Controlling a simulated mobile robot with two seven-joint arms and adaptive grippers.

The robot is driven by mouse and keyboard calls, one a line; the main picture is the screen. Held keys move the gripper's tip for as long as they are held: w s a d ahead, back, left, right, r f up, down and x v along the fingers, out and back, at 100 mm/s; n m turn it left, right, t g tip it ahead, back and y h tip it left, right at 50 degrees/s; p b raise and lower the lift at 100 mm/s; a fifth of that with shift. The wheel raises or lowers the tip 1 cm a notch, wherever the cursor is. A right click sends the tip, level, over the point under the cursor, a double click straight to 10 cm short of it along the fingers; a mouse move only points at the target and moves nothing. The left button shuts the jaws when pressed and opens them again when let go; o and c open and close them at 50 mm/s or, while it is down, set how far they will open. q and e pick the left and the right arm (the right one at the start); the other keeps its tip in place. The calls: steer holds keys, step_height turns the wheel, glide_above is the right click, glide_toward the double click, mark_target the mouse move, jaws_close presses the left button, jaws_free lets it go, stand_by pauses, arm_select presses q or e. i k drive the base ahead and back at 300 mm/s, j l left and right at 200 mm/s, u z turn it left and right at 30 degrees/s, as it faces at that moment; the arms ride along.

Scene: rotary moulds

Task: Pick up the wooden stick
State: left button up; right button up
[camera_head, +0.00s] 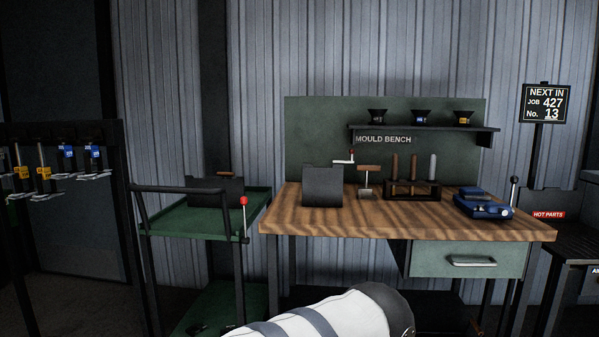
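Two brown wooden-looking sticks stand upright in a black rack on the bench. The left wooden stick (394,168) and the right wooden stick (412,168) are side by side. A pale grey stick (433,168) stands at the right end of the same black rack (412,190). The sticks' lower parts are partly hidden by the rack. A white arm link of mine with grey bands crosses the bottom edge of the view. Neither of my grippers shows.
The wooden bench (330,224) also carries a dark box (323,186), a wooden-handled tool (368,180) and a blue device (483,205). A shelf (425,130) with cups hangs behind. A green cart (190,222) stands left. Bare bench lies before the rack.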

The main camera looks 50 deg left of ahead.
mark_target(414, 158)
steer(key=u, duration=1.05)
